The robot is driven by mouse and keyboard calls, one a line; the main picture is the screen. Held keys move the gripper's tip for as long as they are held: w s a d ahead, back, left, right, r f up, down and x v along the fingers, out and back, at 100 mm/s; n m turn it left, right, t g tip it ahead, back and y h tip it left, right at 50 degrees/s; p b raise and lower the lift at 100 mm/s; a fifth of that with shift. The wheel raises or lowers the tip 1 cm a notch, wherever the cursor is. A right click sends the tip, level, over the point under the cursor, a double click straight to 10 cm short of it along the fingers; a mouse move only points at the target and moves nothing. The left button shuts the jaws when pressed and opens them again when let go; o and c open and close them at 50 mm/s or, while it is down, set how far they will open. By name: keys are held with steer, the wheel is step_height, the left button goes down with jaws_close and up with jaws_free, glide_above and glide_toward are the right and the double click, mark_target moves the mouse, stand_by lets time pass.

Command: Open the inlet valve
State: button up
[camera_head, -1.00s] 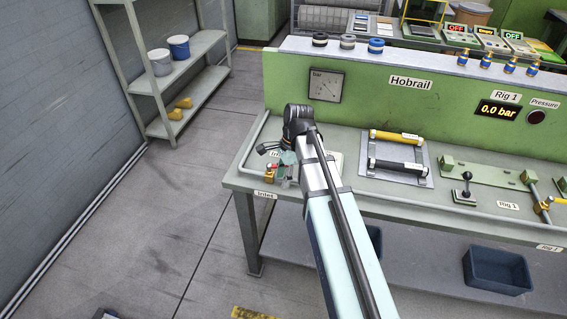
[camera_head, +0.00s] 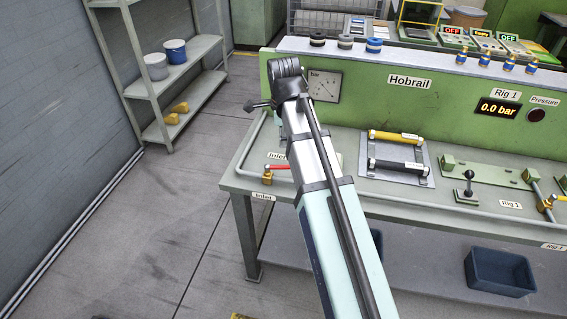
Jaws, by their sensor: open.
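The inlet valve (camera_head: 267,175) is at the left front corner of the green bench, by the "Inlet" label. It has a brass body and a red lever (camera_head: 279,167) lying roughly level, pointing right. My arm hides the area just right of the lever. My gripper (camera_head: 256,105) shows as a small dark shape at the left of my wrist, above and behind the valve in the picture and apart from it. It is open and nothing is seen in it; its fingers are hard to make out.
A pressure gauge (camera_head: 322,85) is on the green panel behind my wrist. The display (camera_head: 498,108) reads 0.0 bar. A plate with yellow and black cylinders (camera_head: 398,152) lies right of my arm. A grey pipe (camera_head: 249,144) runs along the bench's left edge. Floor to the left is clear.

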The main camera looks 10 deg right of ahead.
mark_target(284, 166)
steer(key=w+f+p, duration=0.1)
steer(key=f, duration=0.3)
steer(key=w+f, duration=0.1)
steer(key=f, duration=0.4)
steer(key=f+p, duration=0.1)
steer(key=f, duration=0.4)
steer(key=shift+w+d+f+p, duration=0.15)
steer(key=shift+w+d+p, duration=0.2)
steer(key=shift+w, duration=0.05)
jaws_close()
